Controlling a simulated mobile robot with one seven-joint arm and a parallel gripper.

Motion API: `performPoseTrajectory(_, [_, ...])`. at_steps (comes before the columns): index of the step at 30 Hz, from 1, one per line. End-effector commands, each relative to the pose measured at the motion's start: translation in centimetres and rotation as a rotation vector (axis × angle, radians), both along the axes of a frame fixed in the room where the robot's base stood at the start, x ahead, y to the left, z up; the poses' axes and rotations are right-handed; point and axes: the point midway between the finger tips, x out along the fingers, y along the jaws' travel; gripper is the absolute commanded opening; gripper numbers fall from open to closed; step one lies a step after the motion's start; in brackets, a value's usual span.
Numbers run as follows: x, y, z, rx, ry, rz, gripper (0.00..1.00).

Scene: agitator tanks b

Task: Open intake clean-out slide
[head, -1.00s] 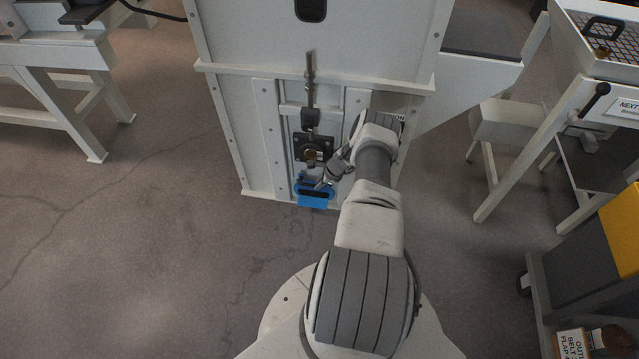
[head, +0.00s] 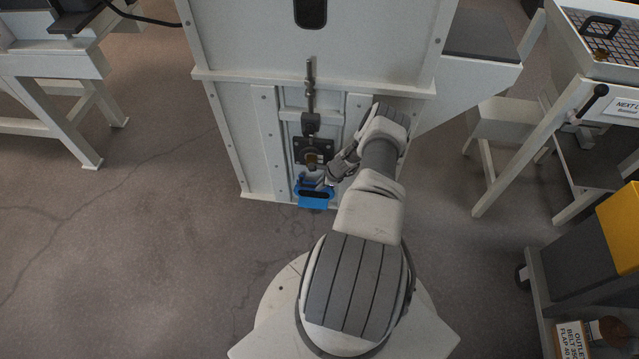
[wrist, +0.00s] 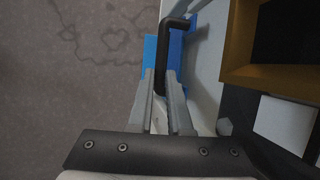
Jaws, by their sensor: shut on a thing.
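The intake clean-out slide is a blue plate (head: 313,203) with a black bar handle (head: 314,193), low on the front of the pale cabinet. My gripper (head: 322,180) is at the handle, coming in from the right. In the wrist view my two grey fingers (wrist: 161,86) are shut around the near end of the black handle (wrist: 165,55), with blue plate (wrist: 150,60) on both sides of it. The fingers hide that end of the handle. How far the slide stands out from the cabinet is hard to tell.
Floor left of the cabinet is clear. A grey-and-yellow cart (head: 590,250) stands at right.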

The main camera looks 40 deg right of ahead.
Motion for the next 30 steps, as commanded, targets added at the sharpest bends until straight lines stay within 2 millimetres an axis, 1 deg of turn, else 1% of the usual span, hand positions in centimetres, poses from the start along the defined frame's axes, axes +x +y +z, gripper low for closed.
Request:
performPoseTrajectory(1, [-0.1,-0.1,0.0,-0.001,0.001,0.0,0.0])
performPoseTrajectory(2, [-0.1,-0.1,0.0,-0.001,0.001,0.0,0.22])
performPoseTrajectory(3, [-0.1,-0.1,0.0,-0.001,0.001,0.0,0.29])
performPoseTrajectory(6, [0.0,-0.1,0.0,-0.001,0.001,0.0,0.47])
performPoseTrajectory(14, [0.0,0.0,0.0,0.0,0.0,-0.001,0.47])
performPoseTrajectory(17, [-0.2,-0.1,0.5,0.0,0.0,-0.001,0.47])
performPoseTrajectory(20, [-0.6,-0.3,1.8,0.001,0.0,-0.003,0.47])
performPoseTrajectory(23, [-1.4,-0.6,3.7,0.0,0.0,-0.003,0.47])
performPoseTrajectory(30, [-3.8,-1.4,9.2,0.0,-0.001,-0.003,0.47])
